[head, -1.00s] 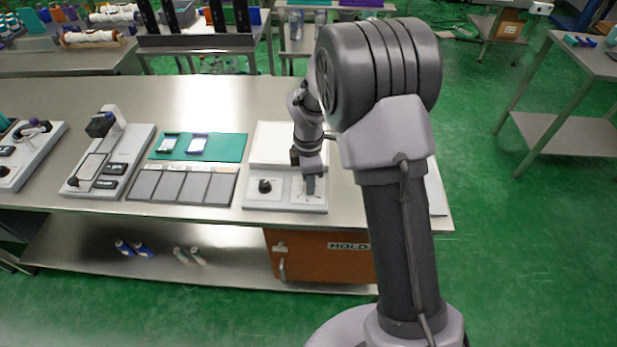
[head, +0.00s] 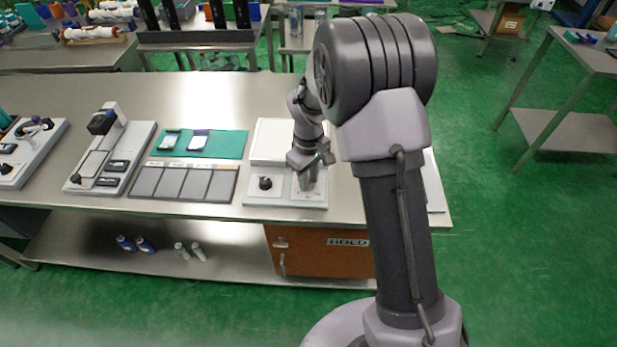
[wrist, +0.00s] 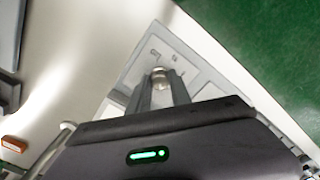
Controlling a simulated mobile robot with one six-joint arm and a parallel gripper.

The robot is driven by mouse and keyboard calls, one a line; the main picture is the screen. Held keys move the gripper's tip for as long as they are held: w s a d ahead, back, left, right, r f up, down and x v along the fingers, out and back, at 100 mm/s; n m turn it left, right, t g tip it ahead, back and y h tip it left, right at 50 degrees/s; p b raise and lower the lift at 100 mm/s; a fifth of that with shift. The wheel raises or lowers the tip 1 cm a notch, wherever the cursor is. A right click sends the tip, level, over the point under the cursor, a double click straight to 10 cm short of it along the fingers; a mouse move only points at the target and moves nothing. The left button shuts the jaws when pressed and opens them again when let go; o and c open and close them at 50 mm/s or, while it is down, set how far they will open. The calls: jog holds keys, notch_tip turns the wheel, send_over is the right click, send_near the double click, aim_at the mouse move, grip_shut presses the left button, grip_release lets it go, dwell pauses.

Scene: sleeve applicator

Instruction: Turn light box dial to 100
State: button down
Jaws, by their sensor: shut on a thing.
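The light box (head: 272,150) is a white unit on the steel bench, with a bright panel at the back and a grey control strip in front. A black knob (head: 265,183) stands at the left of that strip. My gripper (head: 307,188) points down onto the right part of the strip. In the wrist view my gripper's fingers (wrist: 161,88) are shut on a small pale dial (wrist: 160,71). Only the dial's tip shows between the fingers. The markings around it are too small and blurred to read.
Left of the light box lie a row of grey pads (head: 183,183) and a green mat (head: 228,145) with small items. A device with a black head (head: 103,122) stands further left. The bench (head: 215,98) behind is clear.

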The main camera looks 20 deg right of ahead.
jog(key=m, duration=0.4)
jog(key=shift+m, duration=0.3)
jog(key=m+b, duration=0.1)
jog(key=m, duration=0.3)
jog(key=shift+m, duration=0.3)
jog(key=m+b, duration=0.1)
jog(key=m, duration=0.3)
jog(key=shift+m, duration=0.3)
jog(key=m+b, duration=0.1)
jog(key=m, duration=0.2)
jog(key=shift+a+m, duration=0.1)
jog(key=shift+m, duration=0.2)
jog(key=m+b, duration=0.1)
jog(key=m, duration=0.3)
jog(key=shift+m, duration=0.3)
jog(key=m+b, duration=0.2)
jog(key=m, duration=0.2)
jog(key=shift+w, duration=0.1)
jog(key=m+b, duration=0.1)
jog(key=m, duration=0.3)
jog(key=shift+m, duration=0.4)
jog(key=shift+m+b, duration=0.8)
jog(key=shift+m, duration=0.9)
